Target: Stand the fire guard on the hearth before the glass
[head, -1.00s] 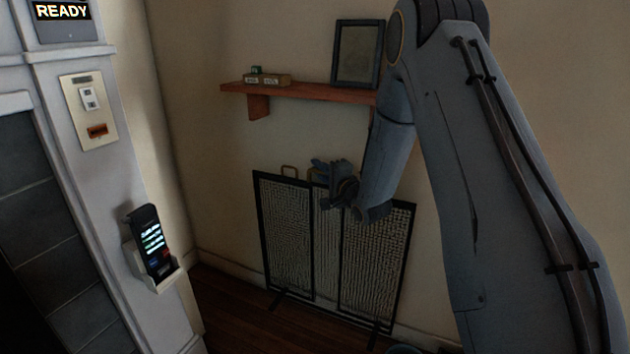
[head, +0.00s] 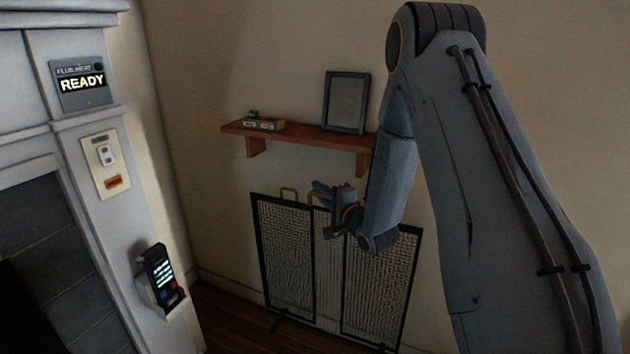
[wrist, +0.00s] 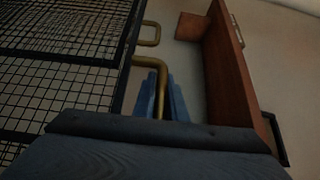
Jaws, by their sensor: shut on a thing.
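The fire guard (head: 286,262) is a black-framed, folding mesh screen with brass loop handles, upright near the back wall under the shelf. Its mesh and frame also show at the left of the wrist view (wrist: 62,75). My gripper (wrist: 161,95) is shut on one brass handle (wrist: 152,64); a second handle (wrist: 151,34) is free beyond it. In the head view my gripper (head: 322,192) is at the guard's top edge, and my arm hides part of the right panel. I cannot tell whether its feet touch the floor. The fireplace glass and hearth are not clearly visible.
A wooden shelf (head: 300,138) with a picture frame (head: 347,102) and small boxes (head: 258,124) is close above the guard. At left stands the white fireplace surround (head: 75,165) with a READY panel (head: 82,84) and a remote in a holder (head: 160,275). Dark floor (head: 225,325) lies between.

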